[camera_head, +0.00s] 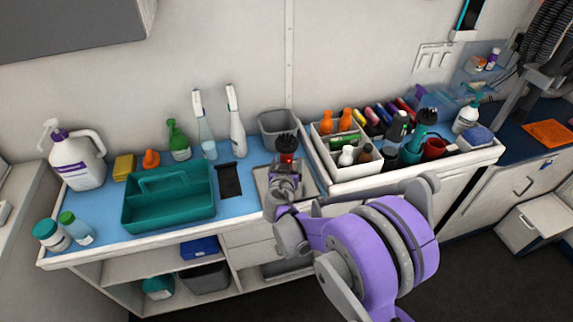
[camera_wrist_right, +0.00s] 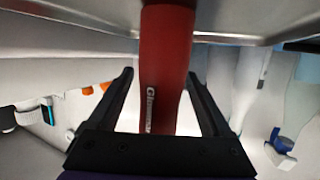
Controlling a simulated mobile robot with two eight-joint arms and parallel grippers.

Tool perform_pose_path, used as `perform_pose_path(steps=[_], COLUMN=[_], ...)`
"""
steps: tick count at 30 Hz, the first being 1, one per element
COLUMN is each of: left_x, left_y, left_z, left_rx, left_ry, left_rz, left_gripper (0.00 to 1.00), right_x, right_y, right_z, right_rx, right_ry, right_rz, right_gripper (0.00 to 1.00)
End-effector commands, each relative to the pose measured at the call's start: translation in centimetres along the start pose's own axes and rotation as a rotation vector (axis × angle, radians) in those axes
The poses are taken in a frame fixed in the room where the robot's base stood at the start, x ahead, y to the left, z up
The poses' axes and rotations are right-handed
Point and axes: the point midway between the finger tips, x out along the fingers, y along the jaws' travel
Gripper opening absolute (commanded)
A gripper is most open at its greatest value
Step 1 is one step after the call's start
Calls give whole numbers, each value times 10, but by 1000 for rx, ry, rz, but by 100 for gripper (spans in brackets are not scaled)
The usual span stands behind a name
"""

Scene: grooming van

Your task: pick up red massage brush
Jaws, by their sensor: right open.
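The red massage brush (camera_head: 287,160) stands upright over a small grey tray (camera_head: 306,188) on the blue counter, its dark bristle head on top. In the right wrist view its red handle (camera_wrist_right: 166,70) with white lettering runs between the two black fingers. My right gripper (camera_wrist_right: 160,78) is open around the handle, with a gap showing on the left side; contact on the right cannot be told. In the head view the right gripper (camera_head: 284,181) is at the brush, and its wrist hides the brush's lower part. My left gripper is not in view.
A teal caddy (camera_head: 170,222) stands to the left, with spray bottles behind it. A grey bin (camera_head: 279,122) is behind the brush. To the right, a raised white tray (camera_head: 330,165) holds several bottles, close to my arm. A black flat item (camera_head: 229,182) lies left of the brush.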

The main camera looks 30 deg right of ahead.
Motion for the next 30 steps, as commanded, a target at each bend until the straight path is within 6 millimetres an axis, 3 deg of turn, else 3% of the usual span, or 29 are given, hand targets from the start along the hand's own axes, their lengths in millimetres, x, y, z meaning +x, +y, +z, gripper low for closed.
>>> perform_pose_path(steps=[5,19,30], left_x=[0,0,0], left_y=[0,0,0], left_z=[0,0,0], left_rx=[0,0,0], left_ry=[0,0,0], left_rz=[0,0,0], left_gripper=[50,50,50], right_x=[0,0,0], right_y=[0,0,0], right_z=[0,0,-1], right_rx=[0,0,-1], right_ry=[0,0,0], right_rz=[0,0,0], right_gripper=[83,0,0])
